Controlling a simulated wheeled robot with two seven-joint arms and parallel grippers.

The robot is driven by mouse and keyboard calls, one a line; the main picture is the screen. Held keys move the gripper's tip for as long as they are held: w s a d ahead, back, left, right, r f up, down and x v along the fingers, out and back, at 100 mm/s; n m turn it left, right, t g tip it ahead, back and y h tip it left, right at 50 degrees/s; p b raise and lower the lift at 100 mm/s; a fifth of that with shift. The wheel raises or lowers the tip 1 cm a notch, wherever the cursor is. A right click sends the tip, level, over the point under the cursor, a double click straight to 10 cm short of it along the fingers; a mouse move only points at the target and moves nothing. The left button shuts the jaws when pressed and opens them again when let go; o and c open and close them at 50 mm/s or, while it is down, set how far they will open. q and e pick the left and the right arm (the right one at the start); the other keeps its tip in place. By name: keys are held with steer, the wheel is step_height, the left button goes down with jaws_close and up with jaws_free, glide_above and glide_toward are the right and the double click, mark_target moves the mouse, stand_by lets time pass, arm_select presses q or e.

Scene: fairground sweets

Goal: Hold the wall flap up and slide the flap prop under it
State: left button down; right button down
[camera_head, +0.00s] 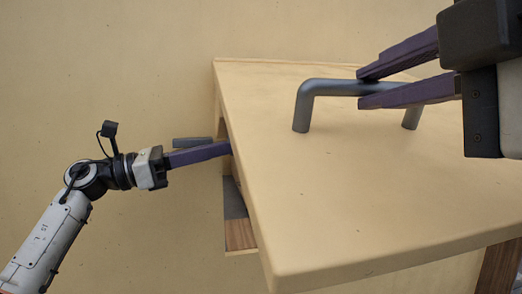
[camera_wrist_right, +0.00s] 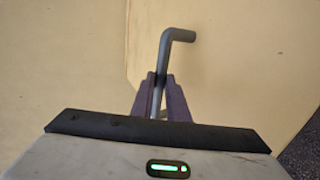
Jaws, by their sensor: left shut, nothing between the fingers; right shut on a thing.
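The wall flap (camera_head: 300,190) is a pale yellow board with a grey bar handle (camera_head: 302,108), standing out from the yellow wall in the head view. My right gripper (camera_head: 362,88) is shut on the handle; the right wrist view also shows its fingers (camera_wrist_right: 160,90) around the bar (camera_wrist_right: 166,58). My left gripper (camera_head: 228,149) is shut and empty, its fingertips at the flap's left edge, partly hidden behind it. I cannot surely pick out the flap prop. A small grey bar (camera_head: 192,141) shows just above the left fingers; I cannot tell what it is.
Below the flap's left edge, an opening shows a grey face and a wooden piece (camera_head: 240,235). Another wooden piece (camera_head: 500,265) shows under the flap at the lower right. The wall (camera_head: 110,60) to the left is bare.

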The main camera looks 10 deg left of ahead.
steer(key=shift+a+r, duration=0.1)
arm_select(q)
steer(key=v, duration=1.4)
